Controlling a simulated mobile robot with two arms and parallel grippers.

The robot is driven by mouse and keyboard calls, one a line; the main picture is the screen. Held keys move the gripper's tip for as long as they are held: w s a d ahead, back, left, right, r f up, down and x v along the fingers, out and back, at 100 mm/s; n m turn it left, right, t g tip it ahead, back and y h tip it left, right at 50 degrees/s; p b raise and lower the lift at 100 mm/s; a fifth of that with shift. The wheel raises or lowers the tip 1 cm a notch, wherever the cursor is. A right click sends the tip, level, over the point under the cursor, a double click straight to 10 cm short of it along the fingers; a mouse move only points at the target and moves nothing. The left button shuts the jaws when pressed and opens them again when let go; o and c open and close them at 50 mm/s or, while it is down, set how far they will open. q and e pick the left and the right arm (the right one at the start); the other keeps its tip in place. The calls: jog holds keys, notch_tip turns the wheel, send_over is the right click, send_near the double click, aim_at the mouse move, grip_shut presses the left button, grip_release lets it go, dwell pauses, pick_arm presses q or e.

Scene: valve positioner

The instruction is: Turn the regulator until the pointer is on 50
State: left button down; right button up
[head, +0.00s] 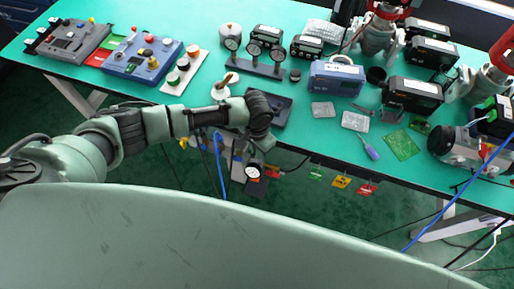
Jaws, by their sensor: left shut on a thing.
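My left arm comes in from the left and ends in a dark wrist at the front edge of the table. My left gripper (261,139) points down there and is shut on the regulator, which is mostly hidden under the hand. Just below it, a small round gauge (253,171) with a white face and a dark rim shows in front of the table edge. Its pointer and numbers are too small to read. My right gripper is not in view.
The green table (300,134) holds control boxes (143,58) at the left, a row of gauges (254,57) at the back and a blue-grey instrument (336,77). Coloured tags (341,181) and a blue cable (220,165) hang at the front edge. A screwdriver (369,149) lies near the edge.

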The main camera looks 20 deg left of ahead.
pick_arm(q)
jog(key=shift+m, duration=0.6)
jog(key=c, duration=1.5)
grip_release()
jog(key=shift+r, duration=0.15)
notch_tip(320, 180, up, 8)
jog(key=shift+f, duration=0.2)
jog(key=shift+d, duration=0.1)
